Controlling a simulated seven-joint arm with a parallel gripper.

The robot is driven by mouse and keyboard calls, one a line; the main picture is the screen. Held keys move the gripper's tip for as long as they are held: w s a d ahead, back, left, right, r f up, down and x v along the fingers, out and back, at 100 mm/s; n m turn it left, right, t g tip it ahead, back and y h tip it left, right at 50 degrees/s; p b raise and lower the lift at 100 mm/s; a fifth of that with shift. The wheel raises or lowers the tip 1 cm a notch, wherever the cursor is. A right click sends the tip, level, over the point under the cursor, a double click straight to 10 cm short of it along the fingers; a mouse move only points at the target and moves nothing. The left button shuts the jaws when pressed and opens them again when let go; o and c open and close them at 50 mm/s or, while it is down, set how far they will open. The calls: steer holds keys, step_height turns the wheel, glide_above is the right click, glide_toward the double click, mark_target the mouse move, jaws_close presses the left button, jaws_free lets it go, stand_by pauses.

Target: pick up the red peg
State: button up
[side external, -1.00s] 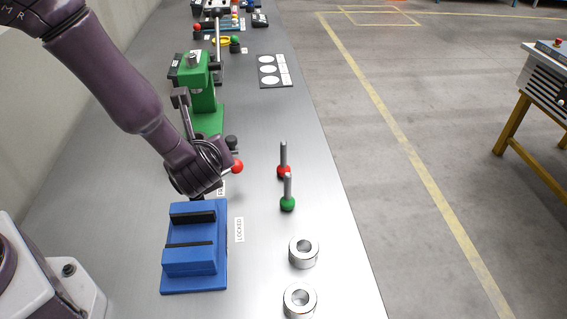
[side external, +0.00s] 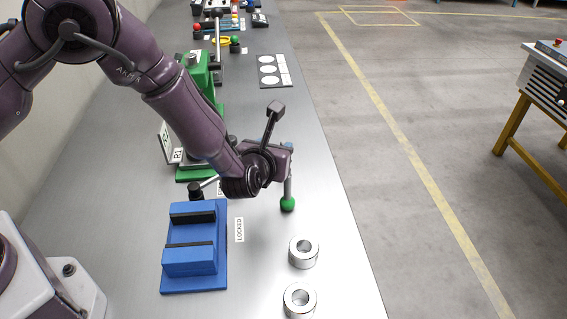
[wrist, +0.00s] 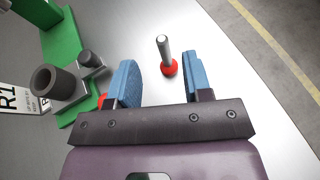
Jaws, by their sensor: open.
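The red peg (wrist: 168,68) stands upright in the wrist view, a grey metal shaft on a round red base. It shows between and beyond the two blue fingertips of my gripper (wrist: 159,62), which is open and empty. In the side external view my gripper (side external: 288,152) is over the right part of the bench and hides the red peg. The green peg (side external: 288,204) stands upright just in front of my gripper, its shaft top close to or overlapping the fingers in the picture.
Two metal rings (side external: 303,253) sit at front right. A green press (side external: 200,72) stands behind my arm; its base (wrist: 62,45) is left in the wrist view. The bench's right edge is near the pegs.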

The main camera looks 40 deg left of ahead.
mark_target(283, 143)
steer(key=x, duration=0.5)
steer(key=shift+f, duration=0.1)
steer(key=shift+c, duration=0.3)
jaws_close()
